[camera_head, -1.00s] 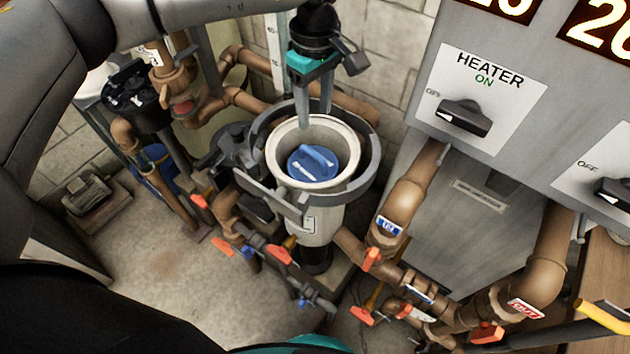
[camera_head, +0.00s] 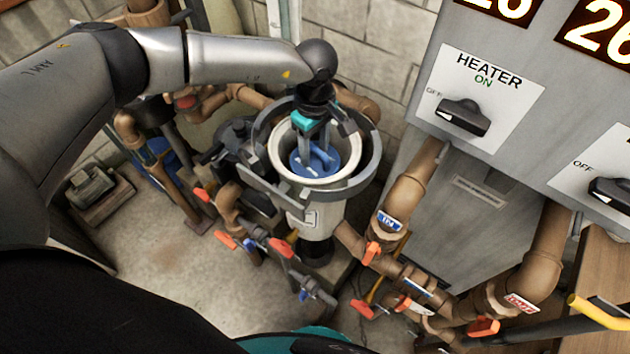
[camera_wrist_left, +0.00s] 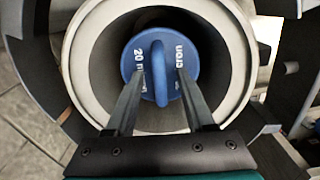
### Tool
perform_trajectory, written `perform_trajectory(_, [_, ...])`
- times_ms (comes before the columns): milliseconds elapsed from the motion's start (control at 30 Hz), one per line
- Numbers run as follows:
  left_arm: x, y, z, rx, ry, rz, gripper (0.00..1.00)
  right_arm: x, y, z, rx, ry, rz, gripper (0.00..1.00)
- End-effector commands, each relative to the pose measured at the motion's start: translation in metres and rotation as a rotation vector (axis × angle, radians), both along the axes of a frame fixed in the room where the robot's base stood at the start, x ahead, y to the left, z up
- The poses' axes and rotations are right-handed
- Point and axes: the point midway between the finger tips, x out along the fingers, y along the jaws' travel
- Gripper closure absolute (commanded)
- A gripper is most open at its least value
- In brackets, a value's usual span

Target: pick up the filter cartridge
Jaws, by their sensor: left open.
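The filter cartridge (camera_head: 302,160) shows as a blue round cap with a raised handle, down inside an open white cylindrical housing (camera_head: 344,183). In the left wrist view, the cartridge (camera_wrist_left: 190,60) has white lettering on both sides of its upright handle loop. My left gripper (camera_head: 314,158) points down into the housing's mouth. In the left wrist view the fingers of the left gripper (camera_wrist_left: 161,78) are apart, one on each side of the handle. Whether they touch it I cannot tell. The cartridge's body below the cap is hidden. My right gripper is not in view.
A grey ring bracket (camera_head: 374,165) surrounds the housing's top. Brown pipes (camera_head: 408,195) with orange-handled valves stand right and left of it. A grey heater panel (camera_head: 480,90) is at right, a block wall (camera_head: 370,40) behind. Bare floor lies at front left.

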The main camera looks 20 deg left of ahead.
Motion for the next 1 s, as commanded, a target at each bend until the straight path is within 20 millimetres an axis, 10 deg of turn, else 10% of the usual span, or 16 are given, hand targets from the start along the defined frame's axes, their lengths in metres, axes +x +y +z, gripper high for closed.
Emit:
perform_trajectory(600, [0.0000, -0.0001, 0.0006, 0.000, 0.000, 0.001, 1.00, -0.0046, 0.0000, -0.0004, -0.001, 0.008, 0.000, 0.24])
perform_trajectory(1000, [0.0000, 0.0000, 0.0008, 0.000, 0.000, 0.001, 1.00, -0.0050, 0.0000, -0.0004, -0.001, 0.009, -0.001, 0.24])
